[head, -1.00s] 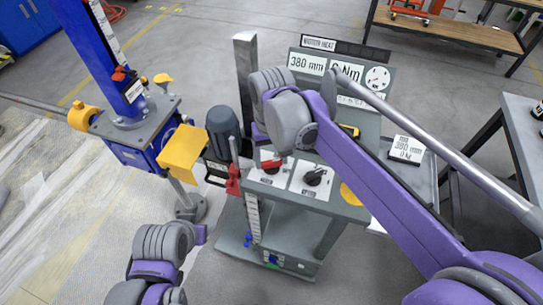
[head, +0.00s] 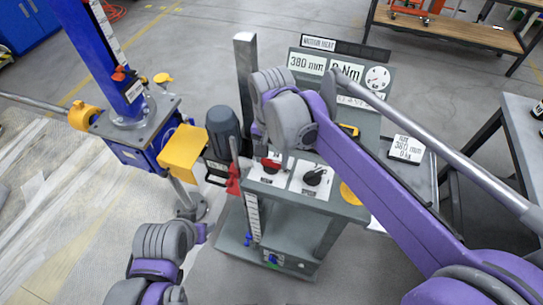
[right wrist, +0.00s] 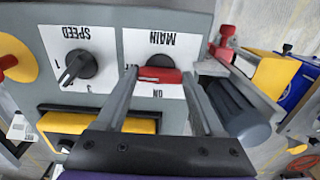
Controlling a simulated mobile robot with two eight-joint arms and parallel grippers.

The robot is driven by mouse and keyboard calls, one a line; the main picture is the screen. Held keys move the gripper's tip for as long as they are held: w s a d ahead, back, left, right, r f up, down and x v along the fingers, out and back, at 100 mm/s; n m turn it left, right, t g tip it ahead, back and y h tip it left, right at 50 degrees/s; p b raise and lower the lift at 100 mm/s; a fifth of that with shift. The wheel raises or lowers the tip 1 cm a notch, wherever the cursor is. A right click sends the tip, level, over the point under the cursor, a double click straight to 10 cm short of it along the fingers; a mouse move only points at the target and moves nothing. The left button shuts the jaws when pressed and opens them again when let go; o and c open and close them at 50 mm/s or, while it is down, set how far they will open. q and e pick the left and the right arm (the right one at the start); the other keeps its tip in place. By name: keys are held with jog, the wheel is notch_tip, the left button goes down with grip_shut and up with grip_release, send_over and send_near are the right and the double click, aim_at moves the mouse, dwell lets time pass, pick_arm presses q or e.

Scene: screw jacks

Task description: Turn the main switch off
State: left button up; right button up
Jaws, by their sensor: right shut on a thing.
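The main switch has a red handle (right wrist: 160,77) on a white plate (right wrist: 142,45) marked MAIN, upside down in the right wrist view. The handle lies roughly crosswise there, with the ON mark just below it; another mark at its left is partly hidden by a finger. My right gripper (right wrist: 159,80) is shut on the red handle, one finger at each end. In the head view, the handle (head: 270,164) shows below my right wrist, which hides most of the gripper. My left arm is at the lower left of the head view, its gripper out of sight.
A black SPEED knob (right wrist: 80,66) sits beside the main switch. A yellow-framed part (right wrist: 80,121) lies close to my fingers. A grey motor (head: 223,130) and a yellow block (head: 182,150) stand left of the panel. A blue screw jack (head: 122,110) stands farther left.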

aim_at(272, 161)
dwell(0.3)
jog(key=o, duration=1.4)
pick_arm(q)
jog(key=shift+w+r+p, duration=0.2)
jog(key=shift+r+p, duration=0.15)
jog(key=shift+r, duration=0.15)
pick_arm(e)
notch_tip(272, 161, up, 11)
jog(key=shift+f, duration=0.1)
pick_arm(q)
jog(key=shift+s, duration=0.1)
